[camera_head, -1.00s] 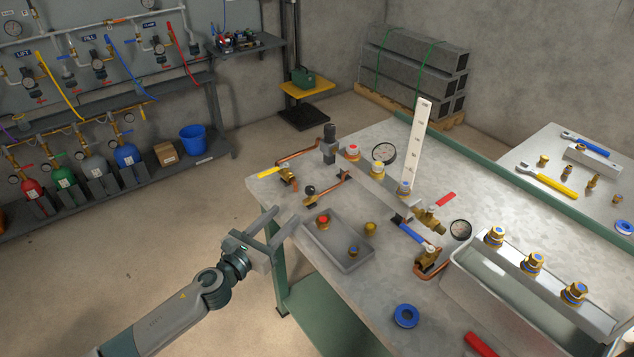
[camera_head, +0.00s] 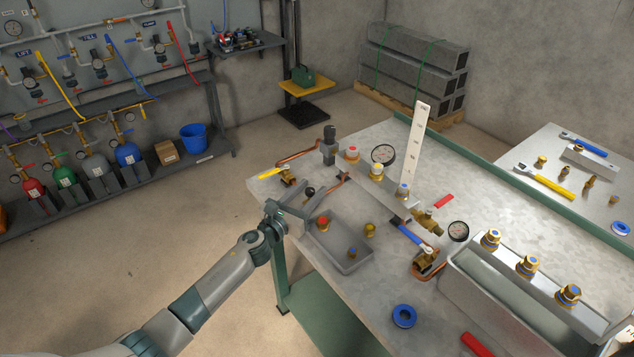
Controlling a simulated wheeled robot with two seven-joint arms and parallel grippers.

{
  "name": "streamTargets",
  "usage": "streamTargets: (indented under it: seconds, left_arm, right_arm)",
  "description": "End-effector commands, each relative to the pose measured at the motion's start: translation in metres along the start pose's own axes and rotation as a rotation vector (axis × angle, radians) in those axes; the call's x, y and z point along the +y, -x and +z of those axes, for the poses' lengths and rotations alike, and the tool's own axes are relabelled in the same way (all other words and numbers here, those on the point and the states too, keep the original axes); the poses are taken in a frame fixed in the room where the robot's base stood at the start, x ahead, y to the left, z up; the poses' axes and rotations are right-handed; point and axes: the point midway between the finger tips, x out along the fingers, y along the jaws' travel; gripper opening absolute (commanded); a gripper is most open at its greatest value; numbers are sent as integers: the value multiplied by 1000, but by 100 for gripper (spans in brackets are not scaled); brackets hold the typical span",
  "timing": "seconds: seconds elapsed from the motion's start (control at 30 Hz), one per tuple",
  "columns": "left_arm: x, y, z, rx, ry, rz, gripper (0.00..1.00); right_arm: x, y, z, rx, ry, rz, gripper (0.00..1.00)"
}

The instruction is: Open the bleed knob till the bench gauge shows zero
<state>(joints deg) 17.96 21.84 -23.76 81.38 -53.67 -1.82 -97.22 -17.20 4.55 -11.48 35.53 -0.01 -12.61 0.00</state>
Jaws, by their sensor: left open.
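A small black round knob (camera_head: 309,190) stands near the bench's left edge and is probably the bleed knob. My left gripper (camera_head: 318,198) is open, at the bench edge beside this knob; its fingers point across the bench. I cannot tell whether a finger touches the knob. A round white-faced gauge (camera_head: 383,154) stands toward the back of the bench, and a smaller dark-rimmed gauge (camera_head: 458,231) lies farther right. I cannot tell which is the bench gauge, and their needles are too small to read. My right gripper is not in view.
A grey tray (camera_head: 347,263) with brass fittings lies just in front of my left gripper. A yellow-handled valve (camera_head: 286,174) and copper pipe are behind it.

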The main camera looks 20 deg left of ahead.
Motion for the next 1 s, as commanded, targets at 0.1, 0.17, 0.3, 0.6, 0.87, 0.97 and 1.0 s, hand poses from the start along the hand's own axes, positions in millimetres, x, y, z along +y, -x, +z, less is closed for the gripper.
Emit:
streamTargets:
  seconds: [0.1,0.17,0.3,0.6,0.87,0.97,1.0]
  left_arm:
    - [0,-18,0,-1,2,0,42]
    - [0,-25,0,-1,2,0,42]
    - [0,-35,0,0,0,0,42]
    - [0,-40,0,0,1,-1,42]
    - [0,-40,0,0,0,-1,8]
    - [0,-40,0,0,0,-1,0]
    - [0,-40,0,0,0,-1,0]
  right_arm:
    - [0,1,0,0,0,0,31]
    - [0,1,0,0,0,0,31]
    - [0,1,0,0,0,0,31]
    - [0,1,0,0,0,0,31]
    - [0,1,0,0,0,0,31]
    - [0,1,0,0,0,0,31]
    - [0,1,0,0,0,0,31]
